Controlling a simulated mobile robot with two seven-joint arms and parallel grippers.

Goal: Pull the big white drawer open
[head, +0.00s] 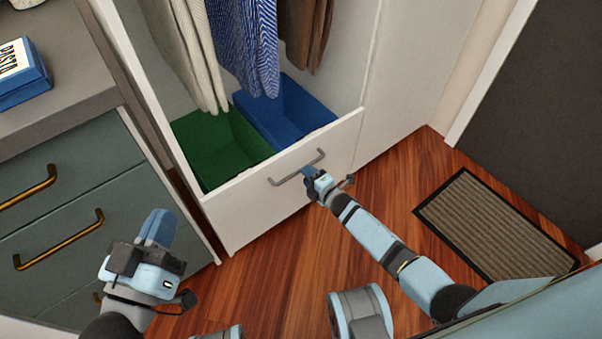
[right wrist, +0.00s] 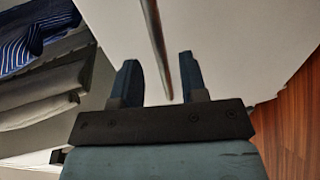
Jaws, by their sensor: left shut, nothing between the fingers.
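The big white drawer (head: 250,215) sits low in the wardrobe, its front about flush with the cabinet sides. A grey bar handle (head: 297,167) is on its front. In the right wrist view, the handle (right wrist: 157,45) runs between the two spread fingers of my right gripper (right wrist: 158,75), with gaps on both sides. The drawer front (right wrist: 225,40) fills the background there. My left gripper (head: 157,225) is shut and empty at lower left, away from the drawer.
A green bin (head: 218,147) and a blue bin (head: 285,110) stand inside the drawer under hanging clothes (head: 243,45). A green-grey cabinet (head: 80,185) with brass handles is at left. The wood floor (head: 290,265) before the drawer is clear; a doormat (head: 495,225) lies at right.

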